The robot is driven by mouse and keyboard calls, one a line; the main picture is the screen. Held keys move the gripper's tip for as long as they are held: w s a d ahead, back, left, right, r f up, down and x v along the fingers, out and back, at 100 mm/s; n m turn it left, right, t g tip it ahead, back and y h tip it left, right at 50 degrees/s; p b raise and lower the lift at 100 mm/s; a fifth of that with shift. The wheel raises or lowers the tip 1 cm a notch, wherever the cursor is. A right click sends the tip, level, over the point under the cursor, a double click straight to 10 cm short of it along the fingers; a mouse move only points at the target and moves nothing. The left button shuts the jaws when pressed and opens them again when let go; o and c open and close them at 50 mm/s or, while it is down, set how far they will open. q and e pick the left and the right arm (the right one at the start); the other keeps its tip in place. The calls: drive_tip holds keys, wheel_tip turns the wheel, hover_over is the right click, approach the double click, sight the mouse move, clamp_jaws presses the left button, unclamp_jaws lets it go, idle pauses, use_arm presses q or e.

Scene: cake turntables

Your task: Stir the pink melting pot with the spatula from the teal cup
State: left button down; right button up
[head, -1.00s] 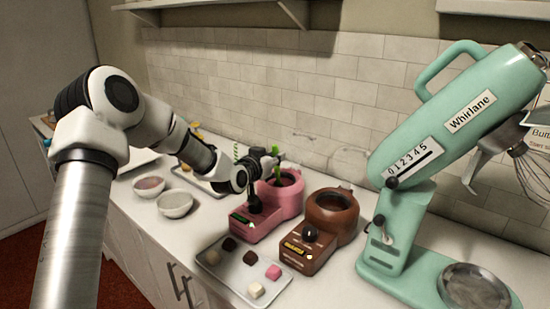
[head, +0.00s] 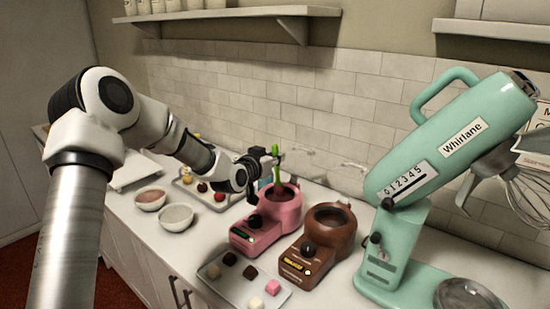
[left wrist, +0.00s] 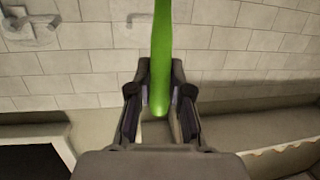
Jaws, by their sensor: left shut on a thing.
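The pink melting pot (head: 284,216) stands on the counter, with its round opening at the top and its control box at the front left. My left gripper (head: 268,160) is above the pot and shut on the green spatula (head: 277,172). The spatula is about upright, with its lower end at the pot's opening; how deep it reaches is hard to tell. In the left wrist view the green spatula (left wrist: 161,50) runs between the two fingers (left wrist: 159,95). My right gripper is not in view.
A brown melting pot (head: 330,222) stands close on the right. A tray (head: 240,290) of small blocks lies in front. Two bowls (head: 176,217) and another tray (head: 190,180) are on the left. A mint mixer (head: 400,235) stands on the right.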

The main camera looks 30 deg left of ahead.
use_arm(q)
drive_tip(key=shift+r, duration=0.1)
idle(0.4)
wheel_tip(320, 180, up, 4)
drive_tip(key=p, duration=0.3)
drive_tip(key=shift+s, duration=0.1)
idle(0.3)
